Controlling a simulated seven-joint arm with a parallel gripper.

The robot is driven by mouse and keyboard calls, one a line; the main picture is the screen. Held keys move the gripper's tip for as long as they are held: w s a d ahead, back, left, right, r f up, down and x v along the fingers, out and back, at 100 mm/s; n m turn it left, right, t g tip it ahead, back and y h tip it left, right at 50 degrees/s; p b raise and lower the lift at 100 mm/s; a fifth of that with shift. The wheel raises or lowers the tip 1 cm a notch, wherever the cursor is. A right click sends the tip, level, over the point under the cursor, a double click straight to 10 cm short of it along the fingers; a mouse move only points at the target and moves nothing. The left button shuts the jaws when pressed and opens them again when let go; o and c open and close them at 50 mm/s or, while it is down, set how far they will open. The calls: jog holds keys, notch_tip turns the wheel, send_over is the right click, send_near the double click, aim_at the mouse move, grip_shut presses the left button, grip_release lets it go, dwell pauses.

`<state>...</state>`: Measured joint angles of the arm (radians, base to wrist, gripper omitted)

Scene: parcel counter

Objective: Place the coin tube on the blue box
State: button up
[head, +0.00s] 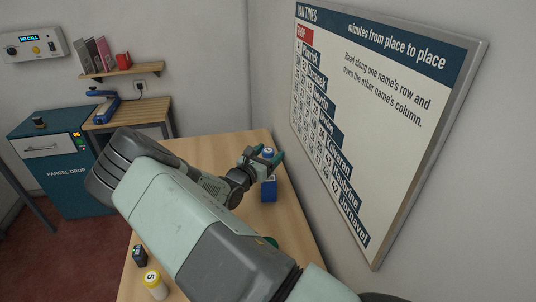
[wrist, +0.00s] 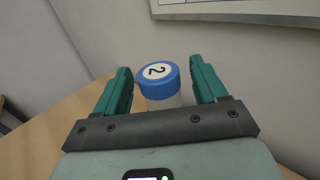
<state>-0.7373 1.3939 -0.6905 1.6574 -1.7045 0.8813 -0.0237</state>
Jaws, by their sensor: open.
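A coin tube with a blue cap marked 2 (wrist: 158,73) stands between the green fingers of my gripper (wrist: 162,88) in the wrist view. The fingers are apart, with a gap on each side of the cap. Its clear body shows just below the cap; the rest is hidden by my gripper. In the head view the blue cap (head: 268,153) shows at my gripper (head: 266,160), directly above the blue box (head: 268,190). The box stands on the table near the wall. My gripper hides where tube and box meet, so I cannot tell whether they touch.
A yellow-capped tube marked 5 (head: 154,284) and a small dark box (head: 139,256) stand at the table's near left. A green thing (head: 272,242) is mostly hidden behind my arm. A large times board (head: 380,110) hangs on the wall to the right.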

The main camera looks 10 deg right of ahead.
jog(key=shift+r, duration=0.2)
jog(key=v, duration=1.1)
jog(key=s+d+r+m+g+y, duration=0.2)
jog(key=s+d+r+m+g, duration=0.2)
jog(key=s+r+m+g, duration=0.35)
jog(key=s+d+r+m+g+y, duration=0.2)
jog(key=s+d+r+m+g, duration=0.25)
jog(key=s+r+m, duration=0.4)
jog(key=s+a+r+m+t+y, duration=0.2)
jog(key=s+r+m+y, duration=0.2)
jog(key=s+r, duration=0.3)
jog(key=s+a+r+m+t+y, duration=0.2)
jog(key=s+r+m+y, duration=0.2)
jog(key=s, duration=0.6)
notch_tip(320, 180, up, 3)
jog(key=m, duration=0.2)
jog(key=shift+a+m+t+y, duration=0.3)
jog(key=shift+a+t+y, duration=0.05)
jog(key=shift+t+y, duration=0.05)
